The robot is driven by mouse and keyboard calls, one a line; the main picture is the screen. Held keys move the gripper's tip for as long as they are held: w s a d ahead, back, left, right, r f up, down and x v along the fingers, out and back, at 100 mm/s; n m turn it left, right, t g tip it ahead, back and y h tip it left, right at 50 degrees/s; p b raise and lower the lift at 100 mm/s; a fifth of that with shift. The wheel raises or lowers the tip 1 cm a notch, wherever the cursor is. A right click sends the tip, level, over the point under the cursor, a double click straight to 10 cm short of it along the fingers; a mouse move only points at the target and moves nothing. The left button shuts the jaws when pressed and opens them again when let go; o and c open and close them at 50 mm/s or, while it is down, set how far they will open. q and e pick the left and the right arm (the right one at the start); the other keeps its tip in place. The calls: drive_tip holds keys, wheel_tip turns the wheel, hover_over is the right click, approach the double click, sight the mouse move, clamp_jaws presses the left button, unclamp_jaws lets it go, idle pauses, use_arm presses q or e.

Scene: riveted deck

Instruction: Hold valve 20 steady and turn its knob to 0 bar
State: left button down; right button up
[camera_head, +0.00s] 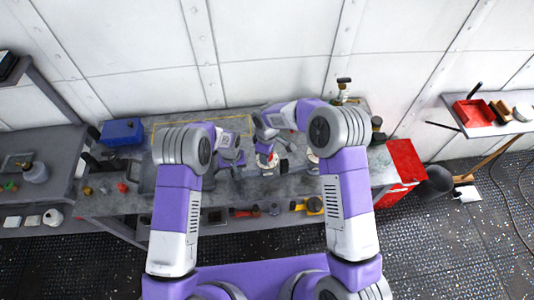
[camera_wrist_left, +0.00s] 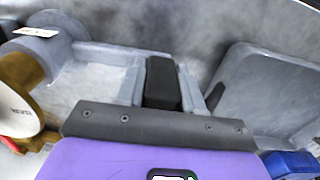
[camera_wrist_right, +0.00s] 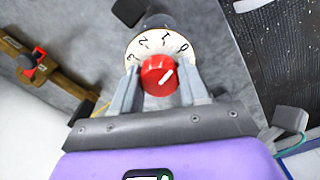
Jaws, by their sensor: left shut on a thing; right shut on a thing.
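In the right wrist view the red knob (camera_wrist_right: 153,68) sits in the middle of a white dial (camera_wrist_right: 146,48) with black numbers, with a dark body behind it. Its white pointer slants up to the right, roughly toward the 0. My right gripper (camera_wrist_right: 157,92) is shut on the knob, a finger on each side. In the left wrist view my left gripper (camera_wrist_left: 163,88) is shut on a dark block (camera_wrist_left: 162,78); what this block belongs to is hard to tell. In the head view both the left gripper (camera_head: 238,163) and right gripper (camera_head: 268,146) meet over the bench; the number 20 is not readable.
The grey workbench (camera_head: 110,203) holds a blue box (camera_head: 122,131) at left and a red box (camera_head: 406,161) at its right end. A side shelf (camera_head: 455,103) with a red tray (camera_head: 472,112) is at right.

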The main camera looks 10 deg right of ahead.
drive_tip(key=shift+m, duration=1.6)
drive_tip(key=o, duration=1.1)
drive_tip(key=shift+r, duration=0.1)
wheel_tip(320, 180, up, 12)
drive_tip(key=shift+f, duration=0.1)
